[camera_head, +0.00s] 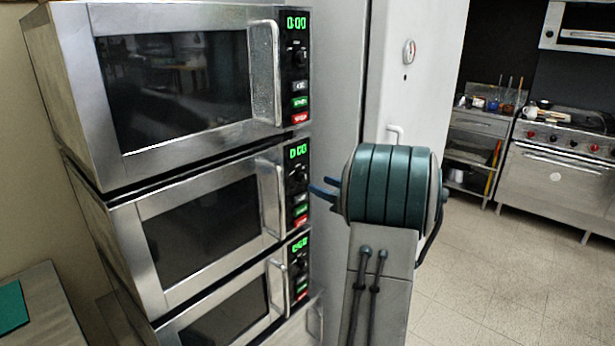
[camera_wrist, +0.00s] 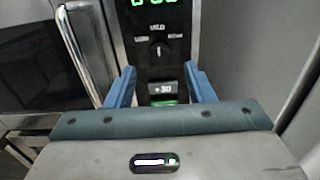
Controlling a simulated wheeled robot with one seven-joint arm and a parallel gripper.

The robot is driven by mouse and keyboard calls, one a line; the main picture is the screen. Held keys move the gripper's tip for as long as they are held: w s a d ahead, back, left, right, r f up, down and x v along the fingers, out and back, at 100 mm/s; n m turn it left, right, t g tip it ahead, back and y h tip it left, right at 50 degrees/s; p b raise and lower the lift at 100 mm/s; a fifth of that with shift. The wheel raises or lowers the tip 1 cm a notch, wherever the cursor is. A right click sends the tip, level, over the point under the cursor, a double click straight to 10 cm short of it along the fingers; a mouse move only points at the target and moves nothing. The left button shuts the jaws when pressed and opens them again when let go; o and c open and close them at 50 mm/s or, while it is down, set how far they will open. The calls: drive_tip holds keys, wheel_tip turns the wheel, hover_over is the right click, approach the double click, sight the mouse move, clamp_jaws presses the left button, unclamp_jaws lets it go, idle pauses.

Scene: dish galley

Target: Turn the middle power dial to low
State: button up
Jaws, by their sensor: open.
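Three steel microwaves are stacked at the left in the head view. The middle microwave (camera_head: 150,235) has a black control panel with a green display and a dark power dial (camera_head: 298,176). My gripper (camera_head: 320,187) is open, its blue fingers pointing at that panel from the right. In the wrist view, a panel that appears to be the middle one lies ahead, with its dial (camera_wrist: 159,50) above and between the open fingertips (camera_wrist: 163,82). The dial's white mark points about straight up. The fingers are apart from the dial, with nothing between them.
The upper microwave (camera_head: 180,90) and lower microwave (camera_head: 225,315) have similar panels. A vertical door handle (camera_wrist: 78,52) stands left of the panel. A grey wall or cabinet side (camera_head: 335,90) is close on the right. Open tiled floor (camera_head: 480,280) lies farther right, before a stove (camera_head: 560,180).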

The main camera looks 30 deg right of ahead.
sight(305, 178)
drive_tip(key=p+x, duration=0.1)
drive_tip(key=x, duration=0.5)
drive_tip(key=shift+w, duration=0.1)
drive_tip(key=c, duration=0.9)
